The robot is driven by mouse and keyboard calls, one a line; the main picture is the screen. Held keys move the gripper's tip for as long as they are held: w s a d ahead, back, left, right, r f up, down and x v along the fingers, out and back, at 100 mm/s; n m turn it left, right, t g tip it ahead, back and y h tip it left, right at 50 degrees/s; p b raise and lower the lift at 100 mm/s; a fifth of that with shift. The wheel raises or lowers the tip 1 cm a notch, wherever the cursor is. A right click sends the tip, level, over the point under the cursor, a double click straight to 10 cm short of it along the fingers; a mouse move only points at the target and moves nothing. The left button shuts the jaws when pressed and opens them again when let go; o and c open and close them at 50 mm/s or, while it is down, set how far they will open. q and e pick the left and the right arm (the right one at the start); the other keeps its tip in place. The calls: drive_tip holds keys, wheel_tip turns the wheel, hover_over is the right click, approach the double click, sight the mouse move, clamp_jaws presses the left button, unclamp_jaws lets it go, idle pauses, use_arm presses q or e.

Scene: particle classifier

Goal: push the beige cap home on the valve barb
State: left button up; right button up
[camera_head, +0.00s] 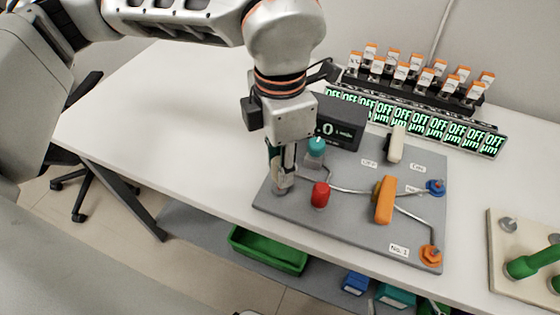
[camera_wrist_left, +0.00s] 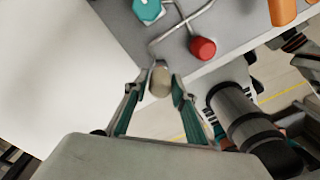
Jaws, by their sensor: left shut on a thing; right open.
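My left gripper (camera_head: 283,180) reaches down over the left front corner of the grey valve board (camera_head: 340,232). In the left wrist view the left gripper (camera_wrist_left: 158,88) is shut on the beige cap (camera_wrist_left: 160,82), which sits between its fingertips. The cap is at the end of a thin metal tube on the board. The barb is hidden under the cap and fingers, so I cannot tell how far on the cap sits. A red cap (camera_head: 320,195) stands just right of the gripper, and a teal one (camera_head: 316,146) behind it.
The board also bears an orange valve handle (camera_head: 385,200), a beige handle (camera_head: 397,143), a blue fitting (camera_head: 436,187), an orange fitting (camera_head: 431,255) and a small display (camera_head: 338,130). Several orange-topped bottles stand behind. The table (camera_head: 165,130) is clear to the left.

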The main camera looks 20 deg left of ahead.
drive_tip(key=shift+w+a+r, duration=0.15)
drive_tip(key=shift+r, duration=0.05)
use_arm(q)
drive_tip(key=shift+f, duration=0.55)
use_arm(e)
drive_tip(key=shift+s+f, duration=0.2)
drive_tip(key=shift+f, duration=0.15)
use_arm(q)
drive_tip(key=shift+f+b, duration=0.45)
drive_tip(key=shift+f, duration=0.8)
use_arm(e)
drive_tip(key=shift+s+f, duration=0.3)
drive_tip(key=shift+f, duration=0.3)
use_arm(q)
drive_tip(key=o, duration=1.1)
drive_tip(key=shift+c, duration=0.2)
drive_tip(key=shift+r, duration=0.1)
use_arm(e)
drive_tip(key=shift+d, duration=0.2)
use_arm(q)
wheel_tip(320, 180, up, 12)
drive_tip(key=shift+f, duration=0.1)
use_arm(e)
drive_tip(key=shift+a, duration=0.1)
drive_tip(key=shift+r, duration=0.1)
